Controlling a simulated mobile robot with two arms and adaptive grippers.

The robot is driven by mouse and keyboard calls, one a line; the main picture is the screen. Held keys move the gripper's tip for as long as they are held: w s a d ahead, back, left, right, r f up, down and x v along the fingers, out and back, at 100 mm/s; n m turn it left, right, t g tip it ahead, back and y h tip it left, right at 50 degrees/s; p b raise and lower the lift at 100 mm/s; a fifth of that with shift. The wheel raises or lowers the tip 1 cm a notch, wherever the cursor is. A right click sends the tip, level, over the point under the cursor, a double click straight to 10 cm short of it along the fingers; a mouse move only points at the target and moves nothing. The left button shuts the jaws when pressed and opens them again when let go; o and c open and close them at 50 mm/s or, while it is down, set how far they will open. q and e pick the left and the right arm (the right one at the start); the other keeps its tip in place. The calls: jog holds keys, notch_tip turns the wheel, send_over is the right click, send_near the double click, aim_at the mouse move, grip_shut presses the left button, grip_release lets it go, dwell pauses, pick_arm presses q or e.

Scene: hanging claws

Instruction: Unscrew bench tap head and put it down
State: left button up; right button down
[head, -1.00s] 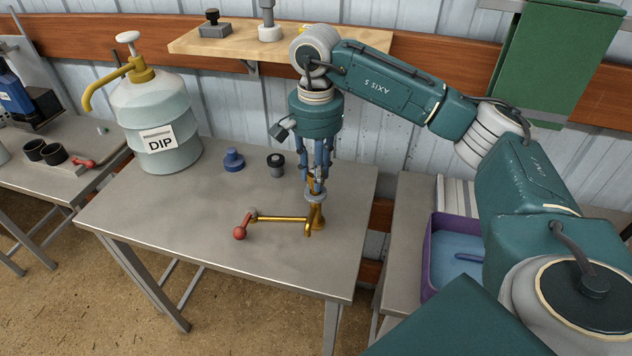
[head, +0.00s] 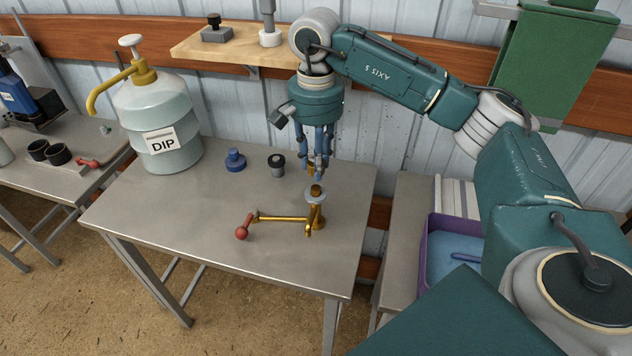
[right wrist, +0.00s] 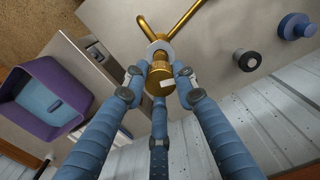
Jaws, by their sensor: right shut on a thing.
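The brass bench tap (head: 315,222) stands near the right end of the grey bench (head: 200,225). A grey collar and a short brass stub show on top of the tap. My right gripper (head: 320,172) points down just above the stub, its fingers shut on the brass tap head (right wrist: 160,80). The head is clear of the tap by a small gap, and the fingers partly hide it in the head view. My left gripper is not in view.
A blue knob-like piece (head: 235,160) and a dark cylinder with a grey top (head: 276,165) stand behind. The DIP jug (head: 158,110) is at the back left. A purple tray (head: 432,250) is on the right-hand table. The bench's front middle is bare.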

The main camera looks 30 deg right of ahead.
jog(key=m, duration=1)
jog(key=shift+p, duration=0.3)
jog(key=m, duration=0.6)
jog(key=shift+r+p, duration=0.1)
jog(key=shift+p, duration=0.25)
jog(key=m, duration=0.4)
jog(key=shift+s+a, duration=0.1)
jog(key=s+a, duration=0.6)
jog(key=s, duration=0.4)
jog(key=shift+b, duration=0.35)
dwell(0.3)
jog(key=shift+a, duration=0.1)
dwell(0.4)
